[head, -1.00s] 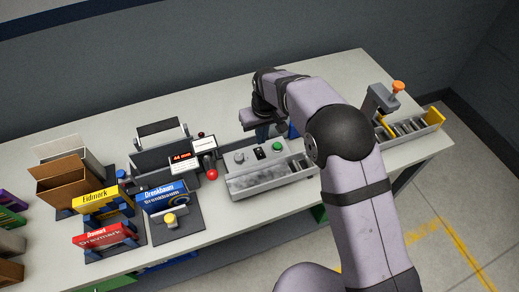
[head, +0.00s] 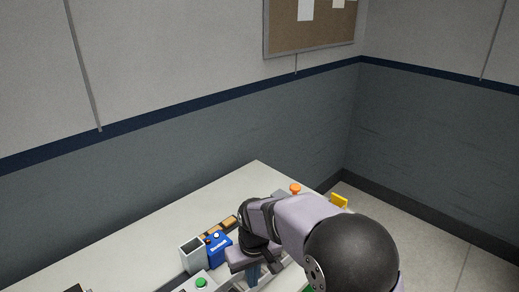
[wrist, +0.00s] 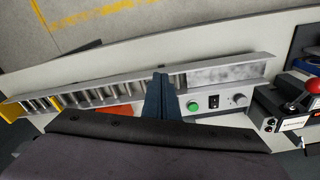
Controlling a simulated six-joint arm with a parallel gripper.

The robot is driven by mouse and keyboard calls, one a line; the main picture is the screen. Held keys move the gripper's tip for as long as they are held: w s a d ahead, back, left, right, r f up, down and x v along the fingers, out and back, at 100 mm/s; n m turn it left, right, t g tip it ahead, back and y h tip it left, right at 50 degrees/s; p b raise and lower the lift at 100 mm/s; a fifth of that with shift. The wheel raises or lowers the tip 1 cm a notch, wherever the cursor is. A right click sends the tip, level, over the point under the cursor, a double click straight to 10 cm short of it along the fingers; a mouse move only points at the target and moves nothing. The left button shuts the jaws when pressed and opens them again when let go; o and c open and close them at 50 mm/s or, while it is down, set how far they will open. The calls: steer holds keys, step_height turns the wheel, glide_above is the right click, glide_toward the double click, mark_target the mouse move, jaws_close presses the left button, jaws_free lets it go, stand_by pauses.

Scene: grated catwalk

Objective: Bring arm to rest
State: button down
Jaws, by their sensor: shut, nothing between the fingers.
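My arm reaches over the workbench (head: 150,232), its wrist low near the bottom of the head view. My gripper (head: 254,274) points down there, beside a blue box, and its lower end is partly cut off or hard to see. In the wrist view my gripper (wrist: 160,84) shows as two dark blue fingers together, with nothing between them. They stand over or in front of a long grey roller track (wrist: 100,92); I cannot tell whether they touch it.
A grey control panel has a green button (wrist: 193,106), a black switch (wrist: 214,101) and a knob (wrist: 238,99). A red-ball lever (wrist: 312,85) stands at the right. A blue box (head: 218,249) and an open pale box (head: 192,256) are left of my gripper. An orange knob (head: 295,188) rises behind.

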steer(key=s+d+f+m+g+b, duration=0.1)
steer(key=s+d+m, duration=0.4)
steer(key=s+d, duration=1.2)
steer(key=shift+s, duration=0.25)
